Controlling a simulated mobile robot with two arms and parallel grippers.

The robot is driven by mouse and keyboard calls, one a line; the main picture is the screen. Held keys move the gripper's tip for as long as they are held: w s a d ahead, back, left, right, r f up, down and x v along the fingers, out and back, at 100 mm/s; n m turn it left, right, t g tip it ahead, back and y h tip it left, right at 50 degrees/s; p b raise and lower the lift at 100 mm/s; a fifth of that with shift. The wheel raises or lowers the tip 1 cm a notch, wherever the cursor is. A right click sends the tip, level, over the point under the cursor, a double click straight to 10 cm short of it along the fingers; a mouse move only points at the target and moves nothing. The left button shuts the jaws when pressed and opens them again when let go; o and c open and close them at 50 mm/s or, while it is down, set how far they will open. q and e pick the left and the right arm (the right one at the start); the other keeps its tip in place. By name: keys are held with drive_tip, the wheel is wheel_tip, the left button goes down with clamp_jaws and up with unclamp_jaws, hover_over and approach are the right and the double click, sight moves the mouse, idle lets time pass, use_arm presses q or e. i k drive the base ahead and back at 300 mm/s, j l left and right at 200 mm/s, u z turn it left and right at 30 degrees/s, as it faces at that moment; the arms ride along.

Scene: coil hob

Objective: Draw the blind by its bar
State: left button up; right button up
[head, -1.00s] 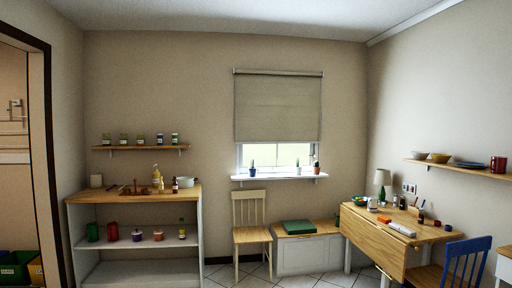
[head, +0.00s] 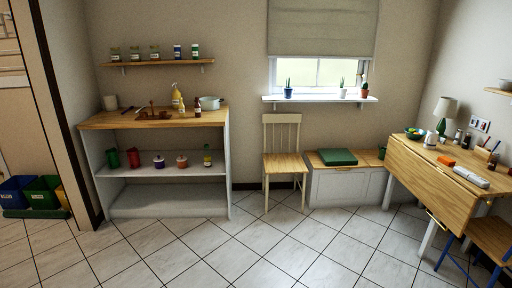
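The grey-beige blind (head: 322,27) hangs over the window on the back wall. Its top is cut off by the upper edge of the head view. Its lower edge (head: 321,55), where the bar would be, hangs above the sill and leaves the lower window panes (head: 318,73) uncovered. I cannot make out the bar separately from the cloth. Neither of my grippers shows in the head view.
A sill (head: 320,98) with several potted plants lies below the window. Beneath it stand a wooden chair (head: 284,163) and a white bench (head: 345,186) with a green box (head: 337,157). A drop-leaf table (head: 447,180) stands at right. The tiled floor (head: 240,258) in front is clear.

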sight(277, 48)
drive_tip(key=i, duration=4.4)
